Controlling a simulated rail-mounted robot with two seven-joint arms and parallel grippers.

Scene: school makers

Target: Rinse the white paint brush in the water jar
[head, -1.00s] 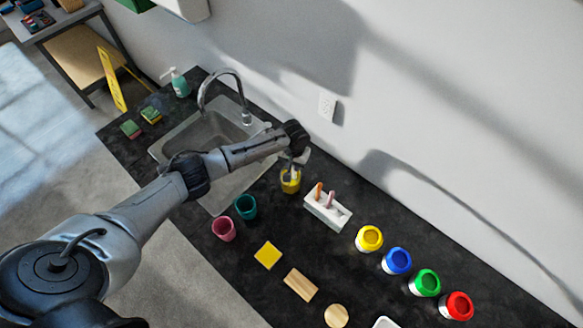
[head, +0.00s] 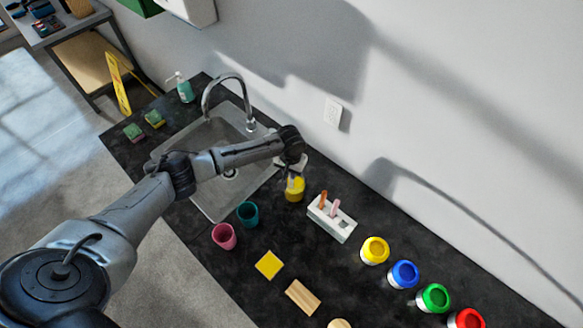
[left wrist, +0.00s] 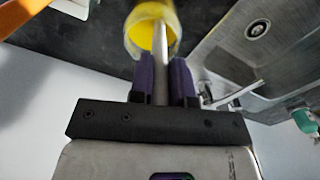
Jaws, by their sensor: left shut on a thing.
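My left gripper (head: 293,172) is shut on a pale brush handle, the white paint brush (left wrist: 161,55), which stands between its dark purple fingers in the left wrist view. The handle runs to the mouth of a yellow cup (head: 296,190), the jar under the gripper; this cup also shows in the left wrist view (left wrist: 141,32). The brush's far end is hidden at the cup, so I cannot tell how deep it sits or see water. My right gripper is out of view.
A white brush holder (head: 331,226) with orange and pink brushes stands right of the cup. A teal cup (head: 247,213) and a pink cup (head: 224,236) are to its left. The sink (head: 208,203) lies behind my arm. Several paint jars line the right side.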

